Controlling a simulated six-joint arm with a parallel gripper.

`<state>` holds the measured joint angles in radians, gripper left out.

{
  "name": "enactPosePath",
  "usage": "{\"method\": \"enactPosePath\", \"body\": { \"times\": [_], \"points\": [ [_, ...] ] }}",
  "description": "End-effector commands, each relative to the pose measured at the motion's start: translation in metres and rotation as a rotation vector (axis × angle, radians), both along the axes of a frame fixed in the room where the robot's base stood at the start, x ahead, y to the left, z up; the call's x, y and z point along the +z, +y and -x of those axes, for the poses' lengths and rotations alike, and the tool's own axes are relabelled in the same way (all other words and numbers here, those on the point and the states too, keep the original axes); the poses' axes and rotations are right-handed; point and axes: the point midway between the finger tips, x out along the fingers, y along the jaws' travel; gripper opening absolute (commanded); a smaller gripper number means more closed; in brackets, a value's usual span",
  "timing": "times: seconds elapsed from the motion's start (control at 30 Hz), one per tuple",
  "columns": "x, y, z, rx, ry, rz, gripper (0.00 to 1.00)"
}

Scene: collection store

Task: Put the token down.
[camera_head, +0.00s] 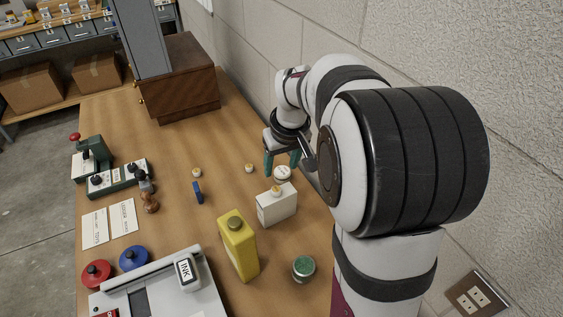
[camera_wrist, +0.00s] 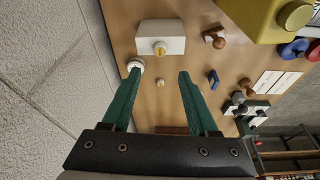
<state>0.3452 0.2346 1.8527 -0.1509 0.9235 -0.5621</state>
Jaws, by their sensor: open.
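My gripper (camera_head: 282,163) is open and empty, above the table on its right side near the wall; its two green fingers show spread in the wrist view (camera_wrist: 158,73). Which piece is the token is not certain. A small cream disc (camera_head: 249,168) lies on the table left of the gripper; in the wrist view a small disc (camera_wrist: 160,83) shows between the fingers, beyond them. Another cream disc (camera_head: 196,172) lies farther left.
A round white-topped tin (camera_head: 283,173) stands close to the fingers. A yellow bottle (camera_head: 239,250), a green-topped jar (camera_head: 303,268) and a blue piece (camera_head: 197,192) stand nearby. A wooden cabinet (camera_head: 178,85) is at the back. The wooden table (camera_head: 215,140) is clear before it.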

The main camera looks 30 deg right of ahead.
Motion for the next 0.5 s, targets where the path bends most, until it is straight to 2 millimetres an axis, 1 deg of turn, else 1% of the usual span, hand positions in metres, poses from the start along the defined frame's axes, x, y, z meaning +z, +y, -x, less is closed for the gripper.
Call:
{"method": "enactPosePath", "body": {
  "times": [0.03,0.17,0.2,0.23,0.27,0.3,0.37,0.4,0.5],
  "points": [
    [0.005,0.0,0.001,0.001,-0.002,0.001,0.6],
    [0.01,0.001,0.003,0.0,0.001,0.0,0.6],
    [0.011,0.004,0.006,-0.003,0.003,-0.004,0.6],
    [0.014,0.012,0.013,-0.012,0.009,-0.014,0.6],
    [0.018,0.025,0.025,-0.027,0.019,-0.032,0.6],
    [0.023,0.048,0.049,-0.058,0.044,-0.064,0.6],
    [0.028,0.086,0.099,-0.125,0.098,-0.119,0.6],
    [0.027,0.108,0.134,-0.173,0.139,-0.152,0.6],
    [0.017,0.144,0.212,-0.283,0.235,-0.206,0.6]
  ]
}}
